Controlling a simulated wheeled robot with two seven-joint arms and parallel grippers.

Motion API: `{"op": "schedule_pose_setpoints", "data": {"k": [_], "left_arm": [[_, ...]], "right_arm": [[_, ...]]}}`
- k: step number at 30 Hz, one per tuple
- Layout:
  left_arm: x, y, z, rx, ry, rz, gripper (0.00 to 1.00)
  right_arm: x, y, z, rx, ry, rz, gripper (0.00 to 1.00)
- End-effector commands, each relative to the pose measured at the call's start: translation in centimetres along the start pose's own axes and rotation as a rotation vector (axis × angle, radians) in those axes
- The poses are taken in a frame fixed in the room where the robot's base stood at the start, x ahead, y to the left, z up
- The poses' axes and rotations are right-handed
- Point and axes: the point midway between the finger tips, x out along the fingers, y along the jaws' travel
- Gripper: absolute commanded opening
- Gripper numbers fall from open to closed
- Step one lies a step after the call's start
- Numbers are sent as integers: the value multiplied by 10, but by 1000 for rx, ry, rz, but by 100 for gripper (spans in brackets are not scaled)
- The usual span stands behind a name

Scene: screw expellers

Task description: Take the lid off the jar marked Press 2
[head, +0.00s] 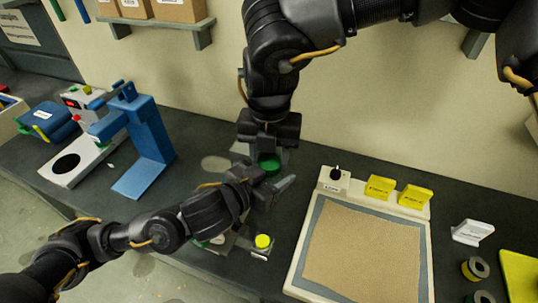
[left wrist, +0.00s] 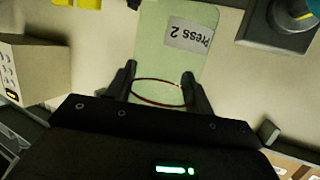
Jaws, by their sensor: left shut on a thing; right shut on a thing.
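The jar marked Press 2 (left wrist: 165,60) is pale and translucent, with its label (left wrist: 188,34) upside down in the left wrist view. My left gripper (left wrist: 160,88) is shut on this jar, one finger on each side; in the head view the left gripper (head: 272,189) hides most of it. A green lid (head: 268,162) shows just above the left gripper. My right gripper (head: 268,148) comes down from above and is shut on the lid. Whether the lid still touches the jar cannot be told.
A small yellow-topped jar (head: 262,242) stands in front of my left gripper. A framed tan board (head: 362,262) with yellow blocks (head: 380,187) behind it lies to the right. A blue stand (head: 148,135) and a white device (head: 80,160) are at the left. The wall is close behind.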

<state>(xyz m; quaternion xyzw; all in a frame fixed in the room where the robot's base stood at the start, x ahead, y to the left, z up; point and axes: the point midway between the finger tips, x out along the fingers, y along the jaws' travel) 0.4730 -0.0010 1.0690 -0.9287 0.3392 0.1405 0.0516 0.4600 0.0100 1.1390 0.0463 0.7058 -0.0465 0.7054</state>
Motion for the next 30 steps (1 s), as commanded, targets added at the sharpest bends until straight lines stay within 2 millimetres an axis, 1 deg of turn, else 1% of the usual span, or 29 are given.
{"op": "schedule_pose_setpoints", "data": {"k": [2, 3, 7, 14, 17, 20, 25, 27, 29, 30], "left_arm": [[0, 0, 0, -1, 0, -1, 0], [0, 0, 0, -1, 0, -1, 0], [0, 0, 0, 0, 1, -1, 0], [0, 0, 0, 0, 1, 0, 0], [0, 0, 0, 0, 1, 0, 0], [0, 0, -1, 0, 1, 0, 0], [0, 0, 0, 0, 1, 0, 0], [0, 0, 0, 0, 1, 0, 0], [0, 0, 0, 0, 1, 0, 0], [0, 0, 0, 0, 1, 0, 0]], "right_arm": [[0, 0, 0, 1, 0, -1, 17], [0, 0, 0, 2, 0, -1, 49], [0, 0, 0, 2, 0, -1, 66], [0, 0, 0, 3, 0, 0, 66], [-5, 0, 1, 4, -2, 0, 66], [-15, 0, 1, 4, -2, 1, 66], [-38, 0, 1, 4, -2, 1, 66], [-44, 0, 1, 4, -2, 1, 66], [-46, 0, 0, 4, 0, 0, 66], [-46, 0, 0, 4, 0, 0, 63]]}}
